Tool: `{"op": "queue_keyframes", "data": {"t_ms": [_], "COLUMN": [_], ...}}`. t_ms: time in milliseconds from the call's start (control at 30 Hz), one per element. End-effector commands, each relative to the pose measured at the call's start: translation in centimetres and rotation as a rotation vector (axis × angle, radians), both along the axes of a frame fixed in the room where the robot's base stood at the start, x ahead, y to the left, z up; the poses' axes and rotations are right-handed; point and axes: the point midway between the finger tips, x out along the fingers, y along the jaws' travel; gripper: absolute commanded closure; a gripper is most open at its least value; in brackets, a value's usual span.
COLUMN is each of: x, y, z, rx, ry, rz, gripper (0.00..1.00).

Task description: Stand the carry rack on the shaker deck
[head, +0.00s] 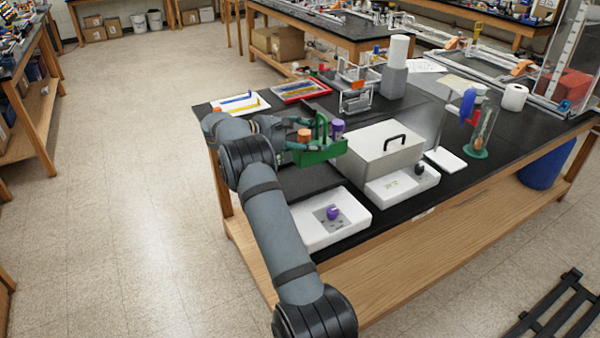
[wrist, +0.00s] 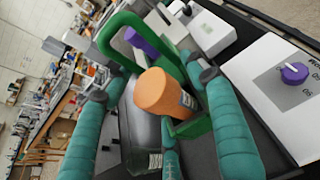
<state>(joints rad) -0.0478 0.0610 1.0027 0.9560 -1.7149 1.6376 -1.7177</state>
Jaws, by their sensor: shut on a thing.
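The carry rack (head: 322,155) is green with an upright arched handle. It holds an orange-capped bottle (head: 304,135) and a purple-capped bottle (head: 337,127). My gripper (head: 290,136) is shut on the rack from the left. The wrist view shows its teal fingers around the green handle (wrist: 119,38) and the orange-capped bottle (wrist: 162,95); the exact contact is hidden. The shaker has a white body (head: 345,230) with a purple knob (head: 333,213) and a dark deck (head: 306,182). The rack appears above the deck's back part; I cannot tell whether they touch.
A grey lidded box unit (head: 378,158) with a black handle stands close to the right of the rack. A white tray (head: 240,103) and a red tray (head: 301,90) lie behind. A stand with a glass cylinder (head: 483,130) is farther right. The deck's front part is clear.

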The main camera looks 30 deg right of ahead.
Motion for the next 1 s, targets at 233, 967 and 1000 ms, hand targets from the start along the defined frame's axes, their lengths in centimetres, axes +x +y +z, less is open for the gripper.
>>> {"op": "queue_keyframes", "data": {"t_ms": [233,967,1000], "x": [-1.4,-1.7,-1.7], "y": [4.2,5.0,5.0], "z": [-2.5,-7.2,-7.2], "rx": [-0.002,-0.001,-0.001], "ry": [0.001,-0.002,-0.001], "rz": [-0.001,-0.002,-0.001], "gripper": [0.74,0.74,0.74]}}
